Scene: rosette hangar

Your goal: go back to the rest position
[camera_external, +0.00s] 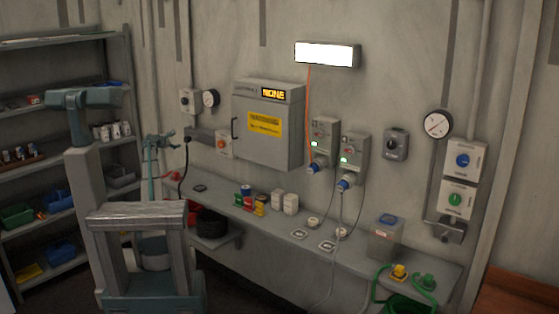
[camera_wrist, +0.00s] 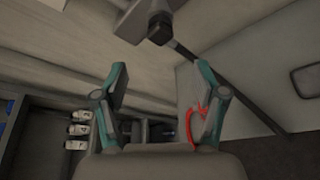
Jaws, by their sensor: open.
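My gripper (camera_wrist: 160,78) shows in the wrist view with its two teal-jointed fingers wide apart. Nothing is between the fingers, so it is open and empty. A red curved thing (camera_wrist: 190,124) shows behind the right finger, apparently apart from it. In the external view my arm stands at the left, with a grey upright link and a teal joint at its top.
A long grey bench (camera_external: 270,222) along the wall carries small cans, white containers and a clear box (camera_external: 385,243). A wall cabinet (camera_external: 268,123) hangs above. Shelves (camera_external: 62,112) with bins stand at the left. A green hose (camera_external: 380,285) lies at the bench's right end.

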